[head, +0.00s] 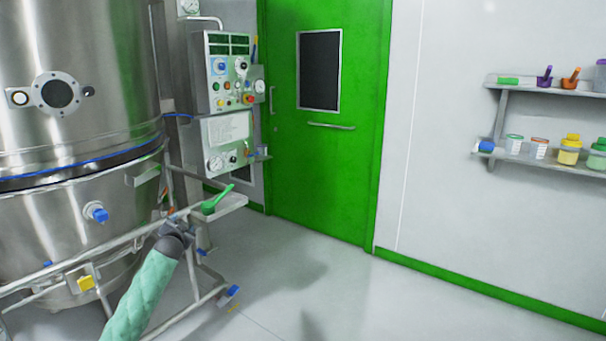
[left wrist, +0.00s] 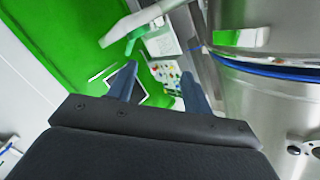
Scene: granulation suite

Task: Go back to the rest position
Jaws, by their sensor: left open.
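My left arm, in a mint-green sleeve, reaches in from the bottom left of the head view. Its dark gripper (head: 186,228) is beside the steel vessel's frame, just below and left of a small shelf (head: 232,204). In the left wrist view my left gripper (left wrist: 158,72) has its two fingers spread with nothing between them. A green scoop (head: 217,201) lies on the small shelf. It also shows in the left wrist view (left wrist: 130,38), beyond the fingertips and apart from them. My right gripper is in neither view.
A large steel vessel (head: 75,110) with a pipe frame fills the left. A control panel (head: 228,75) stands behind the small shelf. A green door (head: 330,165) is at the back. A wall shelf (head: 550,93) with containers is at right. The floor (head: 340,290) is clear.

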